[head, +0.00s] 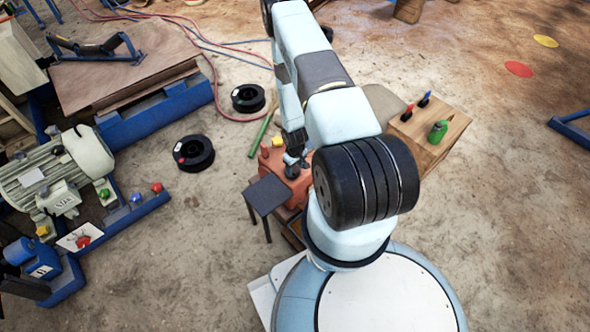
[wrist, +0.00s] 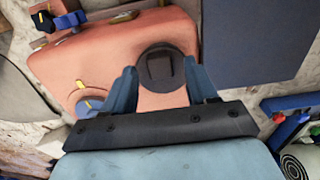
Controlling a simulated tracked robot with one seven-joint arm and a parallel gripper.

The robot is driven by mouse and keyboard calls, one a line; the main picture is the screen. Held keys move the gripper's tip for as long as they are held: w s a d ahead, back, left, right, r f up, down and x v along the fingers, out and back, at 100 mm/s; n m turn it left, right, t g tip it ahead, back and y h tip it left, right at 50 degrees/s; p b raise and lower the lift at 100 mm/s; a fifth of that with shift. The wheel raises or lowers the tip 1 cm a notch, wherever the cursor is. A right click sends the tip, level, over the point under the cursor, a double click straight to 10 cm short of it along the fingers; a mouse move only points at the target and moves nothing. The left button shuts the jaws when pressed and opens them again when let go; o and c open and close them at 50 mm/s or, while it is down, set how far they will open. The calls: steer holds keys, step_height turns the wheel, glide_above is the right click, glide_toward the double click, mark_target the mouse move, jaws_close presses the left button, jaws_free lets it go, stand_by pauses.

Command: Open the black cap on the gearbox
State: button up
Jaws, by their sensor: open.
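The gearbox (wrist: 90,58) is an orange-red housing that fills much of the upper left of the wrist view. The black cap (wrist: 160,68) is a round disc with a raised square block in its middle, seated on the gearbox. My gripper (wrist: 164,82) is open, with one blue-grey finger on either side of the cap in the picture. I cannot tell whether the fingers touch it or are still above it. In the head view the gearbox (head: 294,184) is partly hidden by my arm, and my gripper (head: 291,160) hangs over it.
A dark square-topped stand (head: 266,194) is left of the gearbox. A green-grey motor (head: 50,170) and two black reels (head: 193,153) are to the left.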

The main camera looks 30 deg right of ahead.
steer(key=shift+f, duration=0.65)
jaws_close()
stand_by(0.4)
